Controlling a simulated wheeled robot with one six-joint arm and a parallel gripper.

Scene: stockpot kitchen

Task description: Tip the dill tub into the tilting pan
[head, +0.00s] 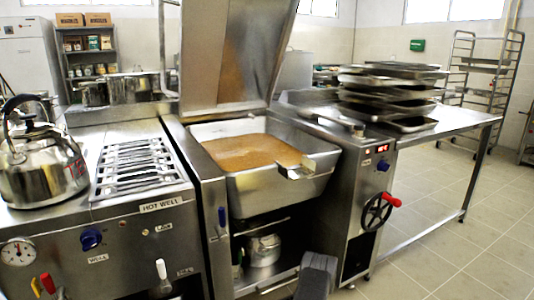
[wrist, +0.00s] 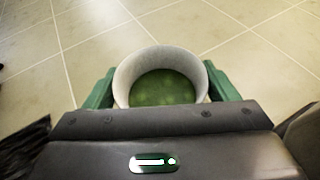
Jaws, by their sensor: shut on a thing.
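The dill tub (wrist: 123,78) is a round white tub with green contents, seen in the wrist view. My gripper (wrist: 160,90) is shut on it, with a green finger against each side. The tub is over the tiled floor and its green contents lie inside. The tilting pan (head: 322,180) is in the middle of the head view, with its lid (head: 237,55) raised and an orange-brown liquid (head: 250,152) inside. A pouring lip shows at its front right. My gripper and the tub are not visible in the head view.
A hot well counter (head: 140,207) with a kettle (head: 42,170) stands left of the pan. A control post with a red-handled wheel (head: 376,212) stands right. Stacked trays (head: 405,125) sit on a steel table behind it. Tiled floor (head: 460,240) is free at right.

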